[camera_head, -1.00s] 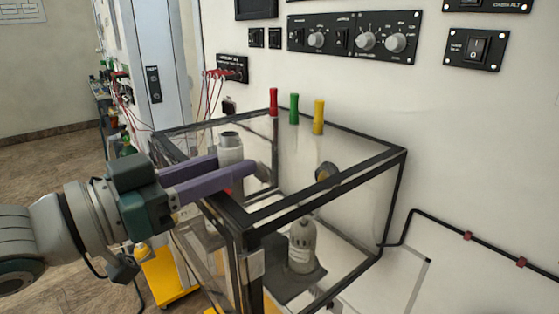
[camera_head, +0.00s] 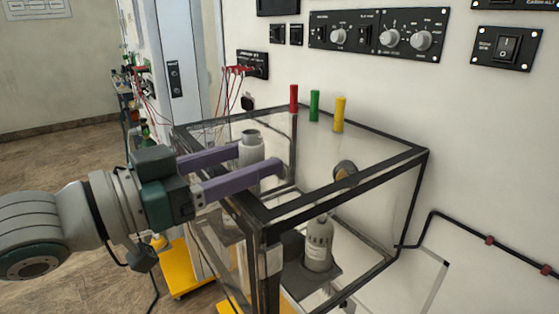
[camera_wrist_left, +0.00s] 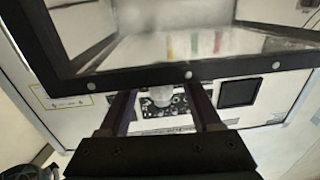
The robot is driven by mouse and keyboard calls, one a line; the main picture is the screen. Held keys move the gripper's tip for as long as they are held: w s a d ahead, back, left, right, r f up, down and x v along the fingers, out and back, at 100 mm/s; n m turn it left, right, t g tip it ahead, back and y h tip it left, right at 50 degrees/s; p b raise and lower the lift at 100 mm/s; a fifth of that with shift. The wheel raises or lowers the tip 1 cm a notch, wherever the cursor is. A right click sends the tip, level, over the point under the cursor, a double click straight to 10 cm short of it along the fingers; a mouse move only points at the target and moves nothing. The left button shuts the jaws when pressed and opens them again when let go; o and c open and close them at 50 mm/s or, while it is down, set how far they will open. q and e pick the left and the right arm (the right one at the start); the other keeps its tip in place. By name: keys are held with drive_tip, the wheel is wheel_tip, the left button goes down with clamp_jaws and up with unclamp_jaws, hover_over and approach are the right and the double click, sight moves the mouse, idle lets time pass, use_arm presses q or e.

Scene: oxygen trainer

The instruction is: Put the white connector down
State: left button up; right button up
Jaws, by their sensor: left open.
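The white connector (camera_head: 251,145) is a short pale cylinder with an open round top. It stands upright at the left part of the glass box's top in the head view; its lower part is hidden by a finger. My left gripper (camera_head: 258,160) has its two long purple fingers on either side of it and is open. I cannot tell whether a finger touches it. In the left wrist view, a pale rounded piece (camera_wrist_left: 161,97), likely the connector, shows between the dark fingers (camera_wrist_left: 163,108). My right gripper is not in view.
The black-framed glass box (camera_head: 345,195) has a grey bottle (camera_head: 318,245) inside and a round dark fitting (camera_head: 345,172). Red (camera_head: 294,98), green (camera_head: 314,106) and yellow (camera_head: 339,114) cylinders stand at its back edge. A wall panel (camera_head: 378,36) with knobs is behind.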

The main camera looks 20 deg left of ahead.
use_arm(q)
drive_tip(key=b+v, duration=0.2)
drive_tip(key=v, duration=1)
wheel_tip(320, 180, down, 10)
drive_tip(key=s+d+n+g+y, duration=0.2)
drive_tip(key=d+n+g+y, duration=0.15)
drive_tip(key=y, duration=0.25)
drive_tip(key=s+f+n+g+y, duration=0.1)
drive_tip(key=s+f+g+y, duration=0.2)
drive_tip(key=s+g, duration=0.5)
drive_tip(key=s, duration=0.5)
drive_tip(key=shift+f+y, duration=0.3)
drive_tip(key=shift+f, duration=0.1)
